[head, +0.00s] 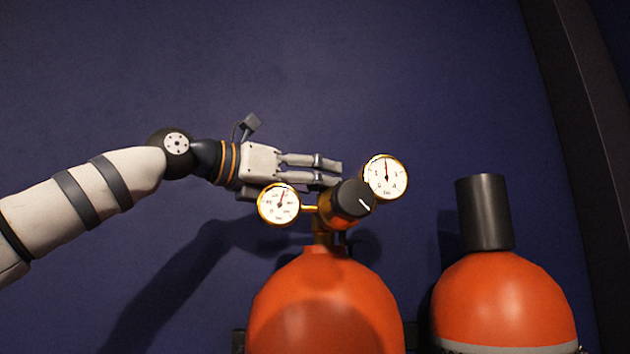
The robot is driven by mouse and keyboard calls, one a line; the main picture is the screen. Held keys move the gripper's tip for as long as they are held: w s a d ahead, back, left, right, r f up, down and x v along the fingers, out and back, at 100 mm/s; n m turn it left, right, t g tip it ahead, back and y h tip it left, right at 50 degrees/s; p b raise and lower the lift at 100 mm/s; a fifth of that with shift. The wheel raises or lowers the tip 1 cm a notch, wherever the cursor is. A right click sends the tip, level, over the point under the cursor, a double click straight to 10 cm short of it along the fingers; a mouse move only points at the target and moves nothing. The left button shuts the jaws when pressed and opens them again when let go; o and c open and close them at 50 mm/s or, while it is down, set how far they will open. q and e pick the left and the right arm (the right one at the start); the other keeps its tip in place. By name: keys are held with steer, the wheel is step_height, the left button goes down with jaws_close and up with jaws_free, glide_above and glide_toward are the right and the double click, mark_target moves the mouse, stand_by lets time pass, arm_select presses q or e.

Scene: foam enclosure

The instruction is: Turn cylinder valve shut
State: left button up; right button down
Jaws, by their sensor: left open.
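An orange-red gas cylinder (325,305) stands upright at the bottom middle. On its brass neck sits a black round valve knob (352,197) with a white index line pointing down to the right. A brass-rimmed gauge (279,204) is left of the knob, and a second gauge (386,177) is to its upper right. My left gripper (325,170) reaches in from the left, its fingers pointing right, open and empty. The fingertips overlap the area just above and behind the knob in the picture; I cannot tell whether they touch it. My right gripper is not in view.
A second orange cylinder (505,300) with a black cap (484,212) stands to the right, a gap away from the first. A plain dark blue wall (300,70) is behind, with a dark vertical post (575,110) at the right. The space above the cylinders is clear.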

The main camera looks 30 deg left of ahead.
arm_select(q)
steer(key=shift+w+d+r, duration=0.1)
steer(key=shift+w+d, duration=0.1)
steer(key=shift+w, duration=0.1)
steer(key=c, duration=1.2)
steer(key=shift+o, duration=0.2)
steer(key=shift+w+a+f+m+g+h+b, duration=0.1)
steer(key=shift+w+f+m+g+h+b, duration=0.2)
steer(key=shift+w+g+h, duration=0.15)
steer(key=shift+s+a+m+g+h, duration=0.1)
steer(key=shift+m+g+h, duration=0.15)
steer(key=shift+m+h, duration=0.25)
steer(key=shift+s+r+m+g+h, duration=0.25)
steer(key=shift+r+m+g+h, duration=0.1)
steer(key=shift+m+g+h, duration=0.35)
steer(key=shift+f+h, duration=0.1)
steer(key=shift+h, duration=0.25)
